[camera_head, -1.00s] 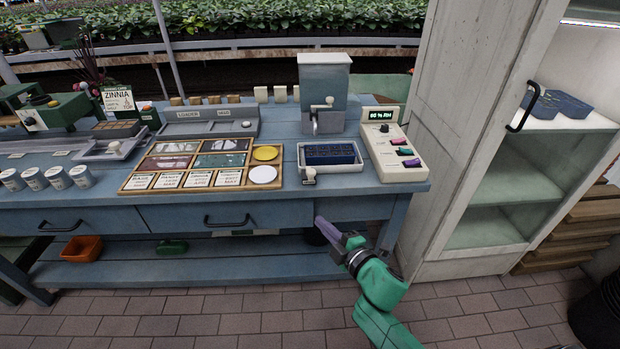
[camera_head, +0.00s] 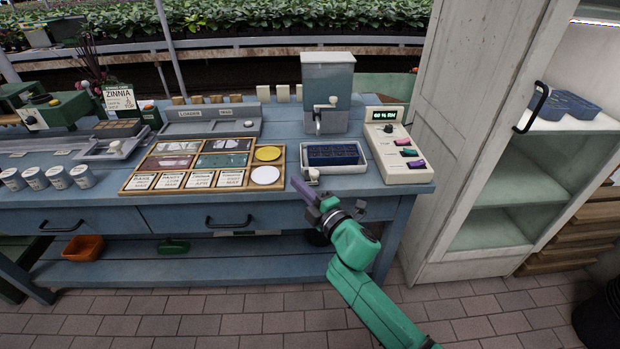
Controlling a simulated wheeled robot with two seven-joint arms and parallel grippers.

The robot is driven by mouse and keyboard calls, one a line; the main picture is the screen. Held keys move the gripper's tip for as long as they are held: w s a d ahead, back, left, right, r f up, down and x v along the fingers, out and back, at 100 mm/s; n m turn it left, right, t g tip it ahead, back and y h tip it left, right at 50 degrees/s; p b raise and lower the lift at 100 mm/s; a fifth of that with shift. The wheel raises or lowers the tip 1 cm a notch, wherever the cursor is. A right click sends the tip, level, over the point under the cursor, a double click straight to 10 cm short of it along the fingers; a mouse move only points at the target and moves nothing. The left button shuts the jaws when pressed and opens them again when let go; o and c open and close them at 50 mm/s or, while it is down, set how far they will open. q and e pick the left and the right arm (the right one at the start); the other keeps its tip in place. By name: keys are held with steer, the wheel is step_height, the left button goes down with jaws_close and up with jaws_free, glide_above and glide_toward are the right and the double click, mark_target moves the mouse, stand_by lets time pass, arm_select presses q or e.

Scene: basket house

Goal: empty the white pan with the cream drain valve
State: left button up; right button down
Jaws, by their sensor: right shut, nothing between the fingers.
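The white pan (camera_head: 305,158) sits on the blue bench under a clear-topped dispenser, with a dark blue tray of cells (camera_head: 332,154) standing in it. Its cream drain valve (camera_head: 312,176) is at the pan's front left corner, over the bench's front edge. My right gripper (camera_head: 297,184) is shut and empty. Its purple fingertips are just below and left of the valve; I cannot tell whether they touch it. Water in the pan cannot be made out. My left gripper is not in view.
The dispenser (camera_head: 327,85) with a cream knob stands behind the pan. A control box (camera_head: 402,158) with a green display is to the right. A wooden tray of cards and discs (camera_head: 216,180) lies left. A white cabinet (camera_head: 440,225) stands right. An orange bin (camera_head: 82,248) is on the lower shelf.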

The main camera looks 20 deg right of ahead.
mark_target(313, 174)
steer(key=d, duration=0.1)
steer(key=w+d, duration=0.1)
steer(key=d, duration=0.1)
steer(key=shift+w+d+f+p, duration=0.2)
steer(key=shift+w+f+p, duration=0.1)
steer(key=shift+w+p, duration=0.1)
